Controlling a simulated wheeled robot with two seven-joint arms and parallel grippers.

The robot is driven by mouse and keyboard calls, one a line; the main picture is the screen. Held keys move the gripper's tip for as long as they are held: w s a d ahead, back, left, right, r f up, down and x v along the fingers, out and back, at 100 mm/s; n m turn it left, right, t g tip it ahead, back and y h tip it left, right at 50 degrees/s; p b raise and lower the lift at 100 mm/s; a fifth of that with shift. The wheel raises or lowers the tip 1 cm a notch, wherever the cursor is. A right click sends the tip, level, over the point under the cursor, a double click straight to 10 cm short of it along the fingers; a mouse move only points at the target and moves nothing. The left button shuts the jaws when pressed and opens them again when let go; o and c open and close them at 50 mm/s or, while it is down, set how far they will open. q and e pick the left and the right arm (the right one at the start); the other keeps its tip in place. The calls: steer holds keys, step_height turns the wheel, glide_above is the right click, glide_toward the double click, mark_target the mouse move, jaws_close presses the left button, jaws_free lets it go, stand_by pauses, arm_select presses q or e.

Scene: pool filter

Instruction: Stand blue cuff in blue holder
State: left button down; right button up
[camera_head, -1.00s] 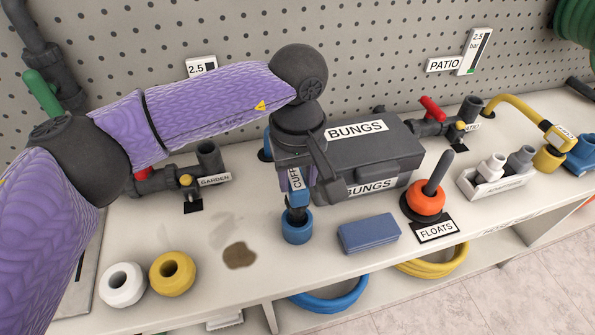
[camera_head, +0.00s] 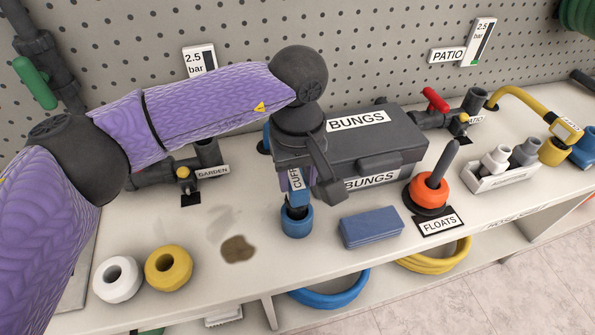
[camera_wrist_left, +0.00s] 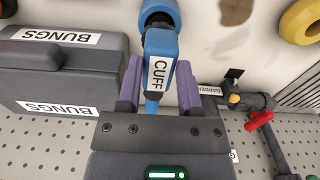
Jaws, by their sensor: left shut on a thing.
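My left gripper (camera_head: 296,190) points down over the counter. It is shut on a blue piece labelled CUFF (camera_wrist_left: 160,68), which sits between its purple fingers in the left wrist view. In the head view a blue ring-shaped part (camera_head: 297,222) is directly below the fingers, near the counter surface. It also shows at the top of the left wrist view (camera_wrist_left: 158,14) with a dark centre. My right gripper is out of view.
The grey BUNGS case (camera_head: 375,145) stands close behind and right of the gripper. A blue block (camera_head: 370,228) and the orange float (camera_head: 428,192) lie to the right. White (camera_head: 117,280) and yellow (camera_head: 169,268) rings stand left. Counter around the brown stain (camera_head: 237,249) is clear.

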arm_select(q)
steer(key=shift+f, duration=0.25)
steer(key=shift+f+b, duration=0.25)
steer(key=shift+b, duration=0.1)
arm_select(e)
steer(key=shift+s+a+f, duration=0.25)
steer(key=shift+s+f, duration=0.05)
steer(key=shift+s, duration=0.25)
arm_select(q)
steer(key=shift+f, duration=0.2)
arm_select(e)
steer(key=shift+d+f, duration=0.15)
arm_select(q)
steer(key=shift+f, duration=0.2)
steer(key=shift+f+b, duration=0.15)
steer(key=shift+b, duration=0.25)
steer(key=shift+f, duration=0.2)
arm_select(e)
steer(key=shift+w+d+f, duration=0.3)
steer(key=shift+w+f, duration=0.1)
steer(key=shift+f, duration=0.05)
